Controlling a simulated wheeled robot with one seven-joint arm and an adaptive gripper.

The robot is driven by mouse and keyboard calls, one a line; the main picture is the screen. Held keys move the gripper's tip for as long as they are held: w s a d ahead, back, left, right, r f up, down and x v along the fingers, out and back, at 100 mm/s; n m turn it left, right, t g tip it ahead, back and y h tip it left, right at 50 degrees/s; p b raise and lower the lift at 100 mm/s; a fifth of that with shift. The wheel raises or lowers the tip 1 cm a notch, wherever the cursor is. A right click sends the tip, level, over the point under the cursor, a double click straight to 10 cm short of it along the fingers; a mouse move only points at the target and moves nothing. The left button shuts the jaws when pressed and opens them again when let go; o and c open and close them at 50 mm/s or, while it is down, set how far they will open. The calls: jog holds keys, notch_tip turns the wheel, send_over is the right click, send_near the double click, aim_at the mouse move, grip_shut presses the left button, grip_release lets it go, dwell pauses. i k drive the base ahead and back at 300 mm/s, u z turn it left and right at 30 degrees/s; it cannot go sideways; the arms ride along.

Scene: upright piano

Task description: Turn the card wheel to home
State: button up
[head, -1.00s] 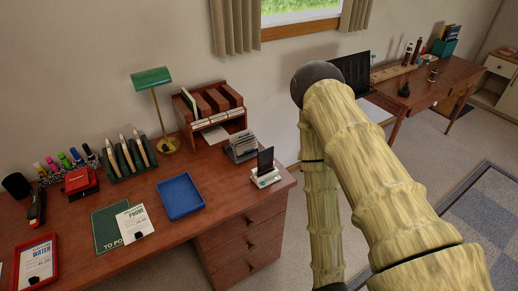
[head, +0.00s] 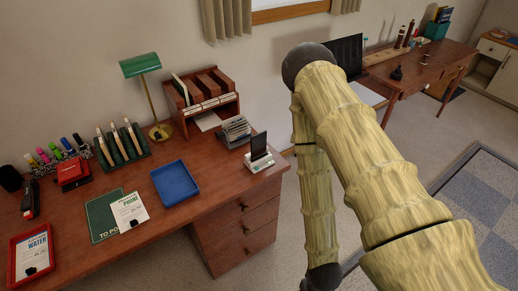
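What looks like the card wheel (head: 236,131), a small grey holder with a fan of upright cards, stands near the right end of the brown desk (head: 165,232), in front of the wooden letter rack. Its cards are too small to read, so I cannot tell which one is at the front. My arm, with a bamboo-like surface, fills the right of the head view, to the right of the desk. Its forearm hangs down to a dark joint at the bottom edge. My gripper is out of the picture.
A dark phone-like device on a white stand (head: 259,155) is close beside the card wheel. Floor is open right of the drawers.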

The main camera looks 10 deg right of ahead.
aim_at(236, 127)
jog(key=k, duration=0.4)
jog(key=u, duration=1.4)
jog(key=i, duration=0.55)
jog(key=z, duration=0.85)
jog(key=i, duration=0.45)
jog(key=z, duration=0.55)
